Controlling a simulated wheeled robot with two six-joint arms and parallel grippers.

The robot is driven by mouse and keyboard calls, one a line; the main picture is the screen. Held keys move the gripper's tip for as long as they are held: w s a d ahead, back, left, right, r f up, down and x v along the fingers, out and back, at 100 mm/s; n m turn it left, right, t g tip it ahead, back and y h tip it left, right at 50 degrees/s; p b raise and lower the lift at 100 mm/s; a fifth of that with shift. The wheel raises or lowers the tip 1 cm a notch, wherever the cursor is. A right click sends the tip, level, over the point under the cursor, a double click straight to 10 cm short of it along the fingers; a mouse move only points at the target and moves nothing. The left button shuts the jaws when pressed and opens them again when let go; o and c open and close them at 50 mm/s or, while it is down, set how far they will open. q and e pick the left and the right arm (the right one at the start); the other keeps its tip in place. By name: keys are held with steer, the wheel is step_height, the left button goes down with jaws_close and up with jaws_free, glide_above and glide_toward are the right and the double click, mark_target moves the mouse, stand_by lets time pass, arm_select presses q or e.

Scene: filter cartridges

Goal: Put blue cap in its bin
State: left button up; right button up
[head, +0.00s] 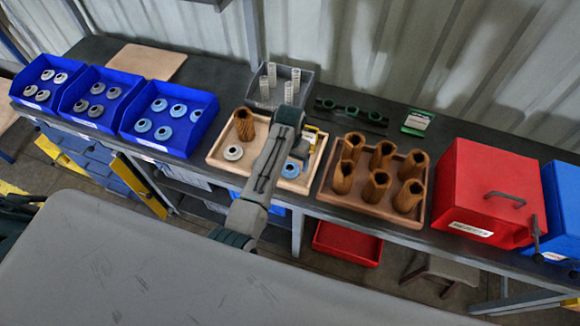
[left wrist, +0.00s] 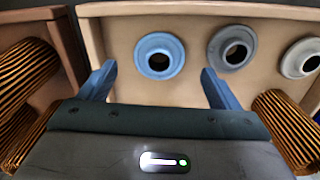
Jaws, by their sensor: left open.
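The blue cap (head: 290,170) is a ring with a dark centre hole, lying in a shallow wooden tray (head: 214,155). In the left wrist view the blue cap (left wrist: 159,55) is ahead of my left gripper (left wrist: 159,72), centred between its two blue fingers. The fingers are open with nothing held. In the head view my left gripper (head: 300,158) is low over the tray's right part, beside the cap. A blue bin (head: 168,144) at the left holds several blue caps. My right gripper is not in view.
Two blue bins (head: 80,112) (head: 32,98) hold other caps. A red box (head: 485,190) stands at the right.

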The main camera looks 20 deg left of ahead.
mark_target(290, 168)
arm_select(q)
steer(key=shift+f+p, duration=0.35)
steer(key=shift+f, duration=1.25)
steer(key=shift+s, duration=0.1)
steer(key=c, duration=1.2)
steer(key=shift+o, duration=0.2)
steer(key=shift+r, duration=0.15)
